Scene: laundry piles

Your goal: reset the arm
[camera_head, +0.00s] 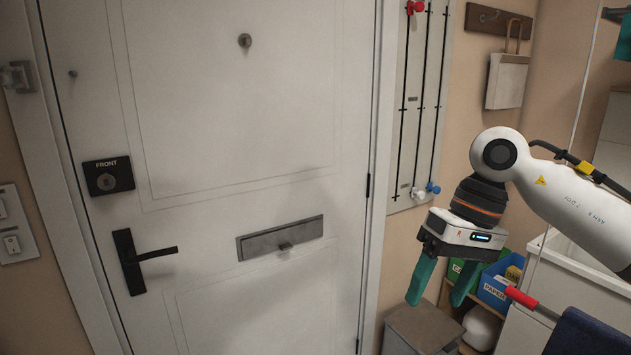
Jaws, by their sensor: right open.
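My right arm (575,190) comes in from the right edge, bent at a white joint. Its gripper (440,294) hangs below, with two green fingers pointing down and spread apart. The gripper is open and nothing shows between the fingers. It is in front of the area right of the door, above a grey box. My left arm and left gripper are not in view.
A closed white door (225,110) with a black handle (140,260) and mail slot (280,238) fills the left and middle. A wall panel with rods (418,100) is right of it. A blue bin (497,287), grey box (422,327) and red-tipped bar (521,298) are near the gripper.

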